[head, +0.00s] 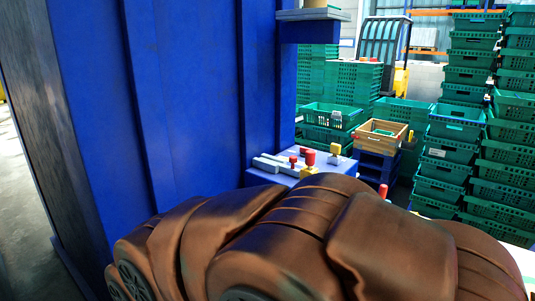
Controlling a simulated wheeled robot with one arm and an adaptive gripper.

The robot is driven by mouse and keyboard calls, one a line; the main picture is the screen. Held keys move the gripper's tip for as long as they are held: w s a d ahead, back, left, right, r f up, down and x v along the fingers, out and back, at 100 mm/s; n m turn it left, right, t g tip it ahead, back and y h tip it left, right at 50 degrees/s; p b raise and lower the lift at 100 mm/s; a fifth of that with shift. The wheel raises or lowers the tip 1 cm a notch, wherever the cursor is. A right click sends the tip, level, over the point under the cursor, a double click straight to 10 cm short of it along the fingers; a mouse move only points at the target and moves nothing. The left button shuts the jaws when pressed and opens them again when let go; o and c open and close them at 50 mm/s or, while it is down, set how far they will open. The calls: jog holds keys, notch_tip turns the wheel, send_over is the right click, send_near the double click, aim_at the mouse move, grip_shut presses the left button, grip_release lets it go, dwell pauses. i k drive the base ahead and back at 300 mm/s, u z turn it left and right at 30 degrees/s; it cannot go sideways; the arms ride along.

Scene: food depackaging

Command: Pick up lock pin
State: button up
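My gripper is not in view; brown links of my arm fill the lower part of the head view. Several small parts sit on a pale-topped blue surface (262,180) beside the blue wall. Among them are a larger red peg-like part (309,158), a smaller red part (293,161), a yellow part (335,151) and a grey bar-like part (270,165). Another red part (383,191) shows farther right, just above my arm. I cannot tell which of these, if any, is the lock pin. My arm hides the near side of the surface.
A tall blue wall (190,90) stands close on the left, with a small shelf (312,15) at its upper right. A wooden box (381,136) rests on blue crates (378,165). Tall stacks of green crates (441,152) crowd the right, with a forklift (400,80) behind.

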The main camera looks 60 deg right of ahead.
aim_at(310, 155)
jog(key=i, duration=0.7)
jog(key=z, duration=1.9)
jog(key=i, duration=0.5)
